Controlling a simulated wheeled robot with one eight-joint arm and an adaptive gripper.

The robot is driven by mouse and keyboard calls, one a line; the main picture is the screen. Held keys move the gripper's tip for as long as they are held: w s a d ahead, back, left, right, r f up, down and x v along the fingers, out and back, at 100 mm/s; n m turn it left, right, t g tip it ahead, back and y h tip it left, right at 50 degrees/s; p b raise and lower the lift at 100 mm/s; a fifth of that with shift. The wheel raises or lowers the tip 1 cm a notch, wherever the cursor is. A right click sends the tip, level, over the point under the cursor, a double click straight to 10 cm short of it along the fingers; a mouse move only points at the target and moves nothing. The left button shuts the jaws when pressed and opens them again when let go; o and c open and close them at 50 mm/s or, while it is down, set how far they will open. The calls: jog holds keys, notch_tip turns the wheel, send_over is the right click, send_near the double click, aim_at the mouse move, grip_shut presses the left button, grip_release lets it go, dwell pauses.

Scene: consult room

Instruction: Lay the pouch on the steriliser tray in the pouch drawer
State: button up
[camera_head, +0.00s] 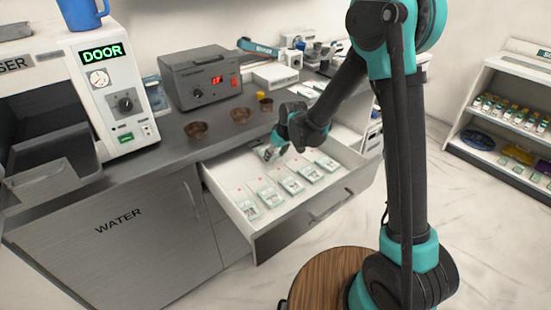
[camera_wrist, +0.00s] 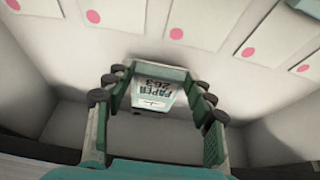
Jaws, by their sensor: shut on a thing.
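My gripper (camera_head: 270,153) is inside the open pouch drawer (camera_head: 318,218), towards its back left. In the wrist view my gripper (camera_wrist: 154,98) is shut on a pouch (camera_wrist: 152,98), a small white and teal packet printed "PAPER 263". The pouch is between the fingers, above or on the drawer's bare floor; I cannot tell which. Several other pouches (camera_head: 291,184) lie in a row in the drawer, and their pink-dotted ends (camera_wrist: 177,34) show in the wrist view. The grey steriliser tray (camera_head: 45,185) is at the far left, at the steriliser's mouth, with nothing seen on it.
The steriliser (camera_head: 120,75) with a lit "DOOR" display stands on the counter, a blue mug (camera_head: 82,14) on top. A grey device (camera_head: 200,78) and small brown bowls (camera_head: 196,130) stand behind the drawer. A wooden round top (camera_head: 325,275) is in front. Shelves (camera_head: 510,100) stand right.

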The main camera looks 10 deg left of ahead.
jog(key=shift+f, duration=0.8)
jog(key=o, duration=1)
jog(key=v, duration=1.2)
